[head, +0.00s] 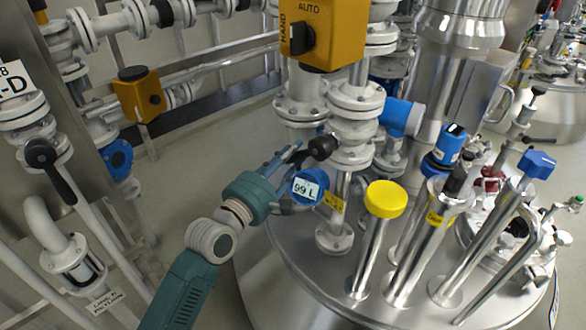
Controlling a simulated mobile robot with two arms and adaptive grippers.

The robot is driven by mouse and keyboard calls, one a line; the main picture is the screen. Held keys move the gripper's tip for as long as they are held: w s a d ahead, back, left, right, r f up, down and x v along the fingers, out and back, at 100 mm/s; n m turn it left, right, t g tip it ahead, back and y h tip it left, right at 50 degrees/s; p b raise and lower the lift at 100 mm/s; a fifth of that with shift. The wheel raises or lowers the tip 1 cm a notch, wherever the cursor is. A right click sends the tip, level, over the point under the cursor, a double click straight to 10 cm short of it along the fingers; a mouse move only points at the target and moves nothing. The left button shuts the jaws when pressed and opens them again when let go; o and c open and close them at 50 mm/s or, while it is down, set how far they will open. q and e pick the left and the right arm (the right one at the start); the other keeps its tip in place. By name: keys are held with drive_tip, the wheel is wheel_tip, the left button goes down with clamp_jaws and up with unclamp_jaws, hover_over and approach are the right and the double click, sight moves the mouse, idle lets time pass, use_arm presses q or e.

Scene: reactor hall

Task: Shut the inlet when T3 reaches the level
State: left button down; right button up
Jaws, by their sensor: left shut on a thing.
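My left gripper (293,154) reaches in from the lower left over the large steel vessel lid (300,270). Its fingers are shut on the black valve handle (323,147), beside the white flanged vertical pipe (354,128). Just below the fingers, a blue round gauge (306,187) shows "99 L" on its display. A small yellow tag (334,202) hangs right of the gauge; its text is too small to read. No label reading T3 can be made out. My right gripper is not in view.
A yellow AUTO/HAND box (330,32) hangs above the handle. A yellow-capped steel tube (385,200) and several other lid fittings stand to the right. Another black-handled valve (41,155) is at the left. The floor (190,160) behind my arm is clear.

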use_arm(q)
drive_tip(key=shift+w+a+r+m, duration=0.25)
drive_tip(key=shift+a+r+m, duration=0.05)
drive_tip(key=shift+r+m, duration=0.3)
drive_tip(key=shift+w+a+r+m+h, duration=0.2)
drive_tip(key=shift+r+m, duration=0.15)
drive_tip(key=shift+m, duration=0.15)
drive_tip(key=shift+w+a+r+m+h, duration=0.1)
drive_tip(key=shift+r+m+h, duration=0.1)
drive_tip(key=shift+r+m, duration=0.25)
drive_tip(key=shift+w+a+r+m+t, duration=0.15)
drive_tip(key=shift+r+m+t, duration=0.15)
drive_tip(key=shift+r+m, duration=0.7)
drive_tip(key=shift+m, duration=0.45)
drive_tip(key=shift+w+a+r+m+h, duration=0.1)
drive_tip(key=shift+r+m+h, duration=0.45)
drive_tip(key=shift+m, duration=0.15)
drive_tip(key=shift+r+m+h+b, duration=0.3)
drive_tip(key=shift+r+m, duration=0.45)
drive_tip(key=shift+m, duration=0.15)
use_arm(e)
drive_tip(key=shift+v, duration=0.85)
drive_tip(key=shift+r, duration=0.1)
